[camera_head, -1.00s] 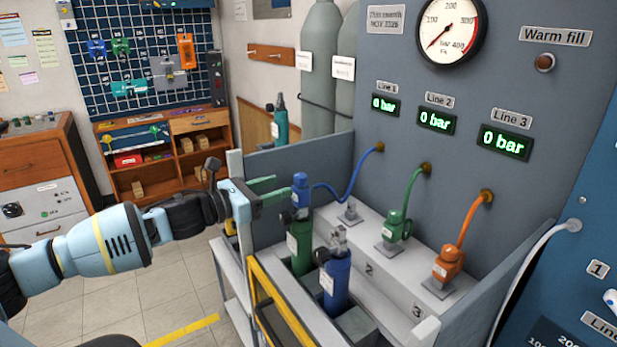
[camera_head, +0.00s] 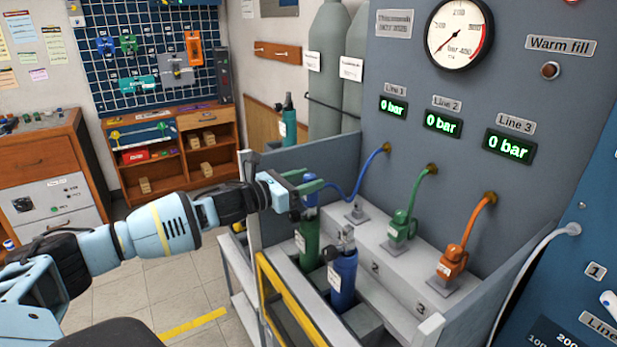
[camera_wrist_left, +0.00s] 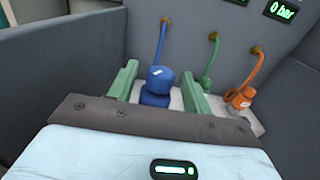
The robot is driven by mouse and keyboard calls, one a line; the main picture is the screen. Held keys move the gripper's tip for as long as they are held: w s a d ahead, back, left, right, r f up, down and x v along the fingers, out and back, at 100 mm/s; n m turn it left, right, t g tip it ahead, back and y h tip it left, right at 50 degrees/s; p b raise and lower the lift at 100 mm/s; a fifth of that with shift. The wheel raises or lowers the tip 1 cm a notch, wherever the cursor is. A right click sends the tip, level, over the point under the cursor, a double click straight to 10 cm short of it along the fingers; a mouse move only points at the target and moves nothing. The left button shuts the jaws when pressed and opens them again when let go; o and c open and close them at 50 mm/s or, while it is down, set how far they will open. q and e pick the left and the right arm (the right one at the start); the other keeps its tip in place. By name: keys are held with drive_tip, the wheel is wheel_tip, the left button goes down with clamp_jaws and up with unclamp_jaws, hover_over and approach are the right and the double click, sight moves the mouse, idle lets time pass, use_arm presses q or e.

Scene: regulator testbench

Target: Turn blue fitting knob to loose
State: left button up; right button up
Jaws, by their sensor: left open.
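The blue fitting (camera_head: 310,200) sits on top of a green cylinder (camera_head: 306,240) in the bench, with a blue hose running from it to the panel. Its blue knob (camera_wrist_left: 160,76) shows in the left wrist view with a small white mark on top. My left gripper (camera_head: 308,184) is open at the fitting and partly hides it in the head view. In the left wrist view the green fingers of my left gripper (camera_wrist_left: 159,70) stand on either side of the knob, with visible gaps. My right gripper is not in view.
A blue cylinder (camera_head: 342,278) stands just right of the green one. A green fitting (camera_head: 401,226) and an orange fitting (camera_head: 453,262) sit on the grey ledge behind. The bench's side wall (camera_head: 290,163) rises behind my gripper. The line displays (camera_head: 442,123) read 0 bar.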

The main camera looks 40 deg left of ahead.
use_arm(q)
drive_tip(key=shift+w+d, duration=0.25)
drive_tip(key=shift+w, duration=0.4)
drive_tip(key=c, duration=0.9)
drive_tip(key=shift+c, duration=0.2)
